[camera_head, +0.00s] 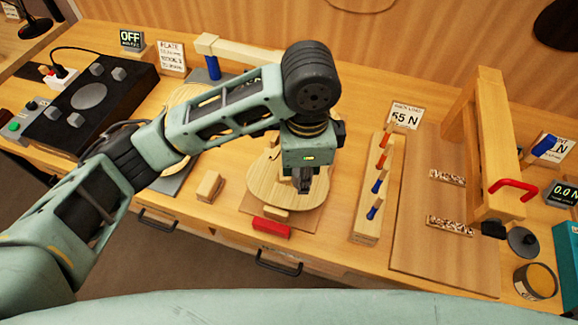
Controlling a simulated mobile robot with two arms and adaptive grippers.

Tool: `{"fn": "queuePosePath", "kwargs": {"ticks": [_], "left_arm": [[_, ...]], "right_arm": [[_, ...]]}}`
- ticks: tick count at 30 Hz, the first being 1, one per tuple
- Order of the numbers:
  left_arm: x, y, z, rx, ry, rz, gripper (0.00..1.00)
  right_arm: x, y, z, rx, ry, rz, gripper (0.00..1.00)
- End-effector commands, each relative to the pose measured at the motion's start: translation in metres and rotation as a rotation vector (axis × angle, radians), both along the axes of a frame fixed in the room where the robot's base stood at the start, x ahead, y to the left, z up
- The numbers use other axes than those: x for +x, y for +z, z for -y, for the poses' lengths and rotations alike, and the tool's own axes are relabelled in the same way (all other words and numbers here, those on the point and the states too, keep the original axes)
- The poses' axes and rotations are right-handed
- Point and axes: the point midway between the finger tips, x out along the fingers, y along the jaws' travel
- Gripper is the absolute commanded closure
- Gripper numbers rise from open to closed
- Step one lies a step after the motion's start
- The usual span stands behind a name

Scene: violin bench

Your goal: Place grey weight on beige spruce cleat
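My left gripper (303,183) points down over the round-edged pale wooden plate (263,183) in the middle of the bench. Its dark fingertips are small and close together, and I cannot tell whether they hold anything. A small beige block (276,213) lies at the plate's front edge, and another beige block (209,187) stands to the left of the plate. I cannot tell which one is the spruce cleat. A dark grey disc with a knob (523,242), perhaps the grey weight, lies at the far right, well away from my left gripper. My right gripper is not in view.
A red block (271,228) lies in front of the plate. A wooden rack with red and blue pegs (365,215) stands to its right. A wooden frame with a red handle (485,150) and a round tin (535,281) are at right. A black control box (92,100) is at left.

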Motion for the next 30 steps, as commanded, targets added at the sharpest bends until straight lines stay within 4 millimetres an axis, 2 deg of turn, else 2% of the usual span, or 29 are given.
{"fn": "queuePosePath", "kwargs": {"ticks": [6, 12, 17, 24, 30], "left_arm": [[0.046, -0.026, -0.017, 0.002, 0.007, 0.000, 1.00], [0.070, -0.042, -0.025, 0.000, 0.003, 0.001, 1.00], [0.073, -0.052, -0.026, 0.001, 0.002, 0.000, 1.00], [0.073, -0.082, -0.027, 0.000, 0.002, 0.001, 1.00], [0.073, -0.085, -0.026, -0.001, 0.002, 0.003, 1.00]], "right_arm": [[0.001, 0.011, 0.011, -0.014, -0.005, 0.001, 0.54], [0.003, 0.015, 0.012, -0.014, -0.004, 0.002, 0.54], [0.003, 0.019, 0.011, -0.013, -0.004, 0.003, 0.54], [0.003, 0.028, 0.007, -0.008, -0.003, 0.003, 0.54], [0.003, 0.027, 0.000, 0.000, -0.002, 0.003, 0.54]]}}
